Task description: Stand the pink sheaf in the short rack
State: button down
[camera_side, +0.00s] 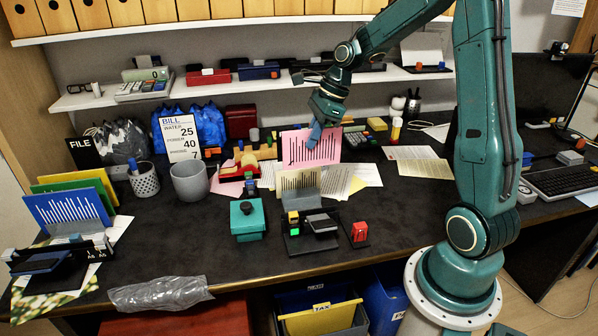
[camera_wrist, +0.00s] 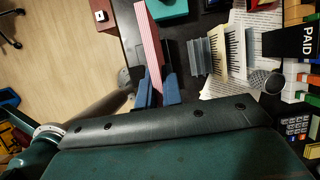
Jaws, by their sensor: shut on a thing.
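The pink sheaf (camera_side: 310,148), marked with dark bars, is held upright by my gripper (camera_side: 316,128) above the middle of the desk. In the wrist view the sheaf (camera_wrist: 150,45) shows edge-on between the blue fingers of my gripper (camera_wrist: 157,92). A small grey rack (camera_side: 307,194) stands below and in front of the pink sheaf, with a cream barred sheaf at it; the rack also shows in the wrist view (camera_wrist: 198,57). Another grey rack (camera_side: 88,207) stands at the left by blue, green and yellow sheaves. I cannot tell from labels which rack is the short one.
A teal box (camera_side: 247,220), a black device (camera_side: 312,228) and a red block (camera_side: 360,232) stand near the front. A grey cup (camera_side: 190,182) and loose papers (camera_side: 415,164) lie around.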

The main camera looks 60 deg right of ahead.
jog(key=w+d+f, duration=0.5)
jog(key=w+d, duration=0.4)
jog(key=w+d+f, duration=0.5)
jog(key=w+d, duration=0.3)
jog(key=shift+w+d+f, duration=0.35)
jog(key=shift+f, duration=0.1)
dwell(0.5)
jog(key=shift+f, duration=2.7)
jog(key=shift+f, duration=0.8)
jog(key=shift+f, duration=0.3)
